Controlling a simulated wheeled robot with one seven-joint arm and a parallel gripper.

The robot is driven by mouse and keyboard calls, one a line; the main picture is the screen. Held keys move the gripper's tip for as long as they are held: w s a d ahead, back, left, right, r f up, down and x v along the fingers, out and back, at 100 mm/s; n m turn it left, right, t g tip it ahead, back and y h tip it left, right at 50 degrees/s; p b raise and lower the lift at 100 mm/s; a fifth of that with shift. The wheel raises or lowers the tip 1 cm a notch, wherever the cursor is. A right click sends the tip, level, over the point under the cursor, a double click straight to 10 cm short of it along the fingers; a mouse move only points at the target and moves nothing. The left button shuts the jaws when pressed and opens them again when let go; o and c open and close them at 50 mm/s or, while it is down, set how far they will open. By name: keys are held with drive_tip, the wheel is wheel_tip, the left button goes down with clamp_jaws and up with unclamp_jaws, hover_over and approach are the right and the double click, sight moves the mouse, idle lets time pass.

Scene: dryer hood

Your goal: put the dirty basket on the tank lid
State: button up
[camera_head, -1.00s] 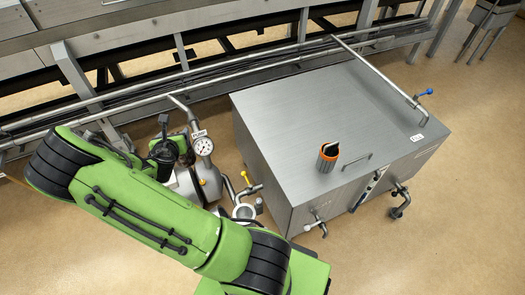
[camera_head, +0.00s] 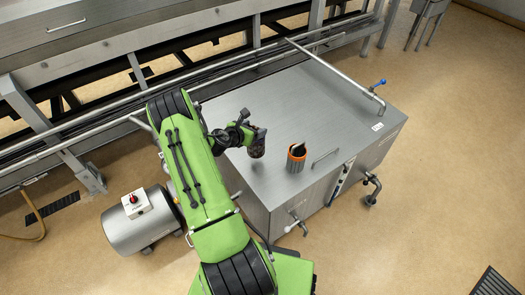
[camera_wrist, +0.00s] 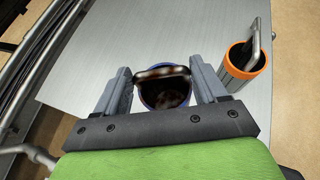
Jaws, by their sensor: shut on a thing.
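The dirty basket (camera_wrist: 166,95) is a round cup with a blue rim and brown-black dirt inside. My gripper (camera_wrist: 161,72) is shut on its handle in the wrist view, a finger on each side. In the head view the basket (camera_head: 257,146) looks dark and hangs upright at my gripper (camera_head: 246,131), over the left part of the tank lid (camera_head: 275,105). The lid is a flat grey steel top; I cannot tell whether the basket touches it.
An orange-rimmed grey basket (camera_head: 297,158) stands on the lid just right of the held one, also in the wrist view (camera_wrist: 243,66). A pipe (camera_head: 335,70) crosses the lid's far right. The lid's back and middle are clear.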

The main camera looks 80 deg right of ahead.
wheel_tip(320, 180, down, 5)
drive_tip(key=shift+f+b, duration=0.2)
drive_tip(key=shift+b, duration=0.3)
drive_tip(key=shift+f, duration=0.2)
drive_tip(key=o, duration=1.5)
drive_tip(key=shift+r, duration=0.25)
drive_tip(key=p+v, duration=0.2)
drive_tip(key=v, duration=1)
